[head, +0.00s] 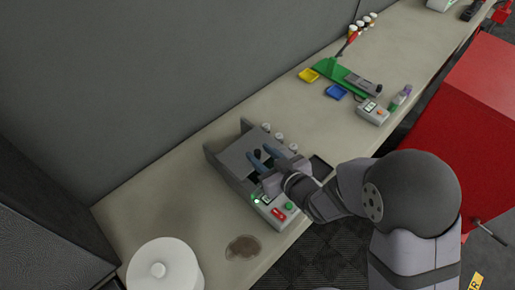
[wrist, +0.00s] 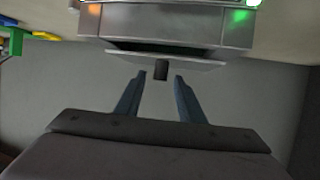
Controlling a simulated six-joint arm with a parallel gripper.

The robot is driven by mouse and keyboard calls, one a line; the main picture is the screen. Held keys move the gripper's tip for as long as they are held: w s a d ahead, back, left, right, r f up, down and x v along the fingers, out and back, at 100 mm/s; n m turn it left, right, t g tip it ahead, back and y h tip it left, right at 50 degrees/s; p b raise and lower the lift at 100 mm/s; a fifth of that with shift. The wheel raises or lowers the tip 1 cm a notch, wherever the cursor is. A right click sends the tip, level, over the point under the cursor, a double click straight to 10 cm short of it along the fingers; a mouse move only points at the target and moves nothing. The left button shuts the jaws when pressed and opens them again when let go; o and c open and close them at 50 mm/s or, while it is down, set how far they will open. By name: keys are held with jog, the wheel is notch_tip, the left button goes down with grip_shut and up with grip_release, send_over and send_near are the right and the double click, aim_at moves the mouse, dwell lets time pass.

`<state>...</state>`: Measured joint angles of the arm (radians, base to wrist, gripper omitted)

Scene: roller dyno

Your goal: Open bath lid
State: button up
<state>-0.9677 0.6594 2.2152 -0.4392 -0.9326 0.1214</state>
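The bath is a grey box (head: 222,172) on the bench, with a control panel at its front right. Its flat grey lid (head: 236,150) carries a small dark knob (head: 257,153); the lid looks closed, lying on top of the box. My gripper (head: 259,156) is over the lid with its two blue fingers apart around or just short of the knob. In the wrist view, my gripper (wrist: 160,77) is open, and the knob (wrist: 161,69) shows between the fingertips with gaps on both sides. The lid (wrist: 205,61) shows as a thin plate edge there.
Several pale-capped bottles (head: 279,138) stand behind the bath. A white round container (head: 164,266) and a brown stain (head: 242,246) are on the near bench.

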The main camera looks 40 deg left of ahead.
aim_at(247, 149)
jog(key=shift+p+x, duration=0.3)
jog(key=shift+x, duration=0.9)
grip_shut()
jog(key=shift+a+b, duration=0.85)
jog(key=shift+a, duration=1.4)
grip_release()
